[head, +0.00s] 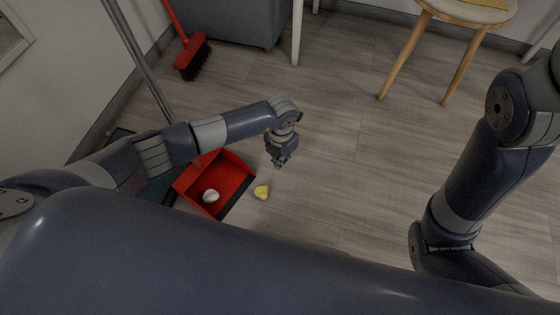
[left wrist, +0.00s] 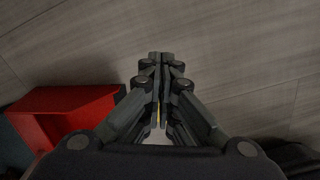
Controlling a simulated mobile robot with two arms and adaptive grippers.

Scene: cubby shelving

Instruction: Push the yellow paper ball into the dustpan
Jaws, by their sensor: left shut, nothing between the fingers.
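The yellow paper ball (head: 261,191) lies on the floor just right of the open edge of the red dustpan (head: 236,177). A white crumpled ball (head: 211,196) lies inside the dustpan. My left gripper (head: 280,162) is shut and empty, above the floor and beyond the yellow ball in the head view, apart from it. In the left wrist view the shut fingers (left wrist: 161,58) point at bare floor. The dustpan (left wrist: 62,100) shows at the left there, and only a sliver of yellow (left wrist: 155,116) shows between the finger links. My right gripper is out of view.
A red broom (head: 190,54) stands near the wall at the back left. A wooden stool (head: 467,12) and a grey piece of furniture (head: 236,22) are at the back. The floor (head: 340,170) right of the ball is clear.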

